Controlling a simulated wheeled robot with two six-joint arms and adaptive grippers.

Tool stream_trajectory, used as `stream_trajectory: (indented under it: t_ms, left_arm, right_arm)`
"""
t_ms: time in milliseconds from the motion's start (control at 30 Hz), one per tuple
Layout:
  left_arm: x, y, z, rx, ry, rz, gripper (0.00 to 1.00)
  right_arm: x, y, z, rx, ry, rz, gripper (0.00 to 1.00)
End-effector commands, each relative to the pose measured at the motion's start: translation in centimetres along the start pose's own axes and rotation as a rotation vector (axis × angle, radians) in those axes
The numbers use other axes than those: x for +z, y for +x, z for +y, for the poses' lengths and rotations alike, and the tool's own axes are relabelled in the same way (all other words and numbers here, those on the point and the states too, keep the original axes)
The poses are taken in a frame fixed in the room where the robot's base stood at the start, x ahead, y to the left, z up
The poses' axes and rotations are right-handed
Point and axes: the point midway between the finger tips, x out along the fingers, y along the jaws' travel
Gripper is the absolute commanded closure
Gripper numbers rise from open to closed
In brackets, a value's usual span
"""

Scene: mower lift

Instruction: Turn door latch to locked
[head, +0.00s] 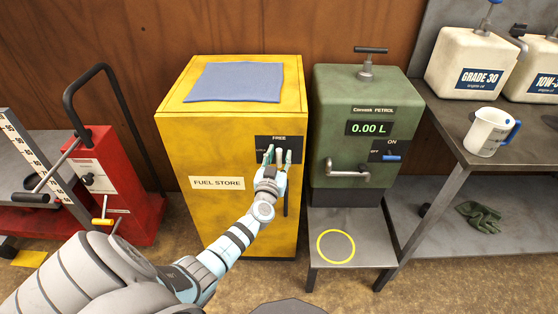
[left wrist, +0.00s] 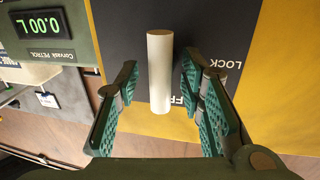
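The yellow fuel store cabinet (head: 215,150) has a dark latch plate (head: 262,140) on its front, with FREE at its top and a smaller word at its left. In the left wrist view the plate (left wrist: 120,50) shows LOCK at the right and a partly hidden word lower down. The pale, bar-shaped latch handle (left wrist: 160,72) points toward the FREE side there. My left gripper (head: 277,156) is at the plate, its green fingers open on either side of the handle, with gaps visible. In the head view the fingers hide the handle. My right gripper is not in view.
A green petrol pump (head: 345,135) stands close at the cabinet's right, its spout (head: 348,173) jutting forward above a metal stand (head: 375,240). A vertical dark handle (head: 285,195) is below the plate. A red jack (head: 115,185) stands left; a bench with containers is right.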

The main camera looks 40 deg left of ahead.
Motion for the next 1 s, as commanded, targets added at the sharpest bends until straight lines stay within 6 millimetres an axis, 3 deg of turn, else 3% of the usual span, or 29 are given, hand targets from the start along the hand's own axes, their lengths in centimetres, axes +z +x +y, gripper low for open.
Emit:
stream_trajectory:
  t_ms: [233, 467, 1000]
  left_arm:
    - [-0.09, 0.07, 0.00, 0.000, 0.000, 0.000, 0.66]
    - [-0.07, 0.05, 0.05, 0.001, 0.000, 0.000, 1.00]
    - [0.08, 0.04, 0.29, 0.007, -0.103, 0.018, 1.00]
  right_arm:
    - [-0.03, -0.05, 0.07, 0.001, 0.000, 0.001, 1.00]
    - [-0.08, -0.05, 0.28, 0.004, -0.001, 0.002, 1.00]
    - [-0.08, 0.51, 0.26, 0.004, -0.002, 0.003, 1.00]
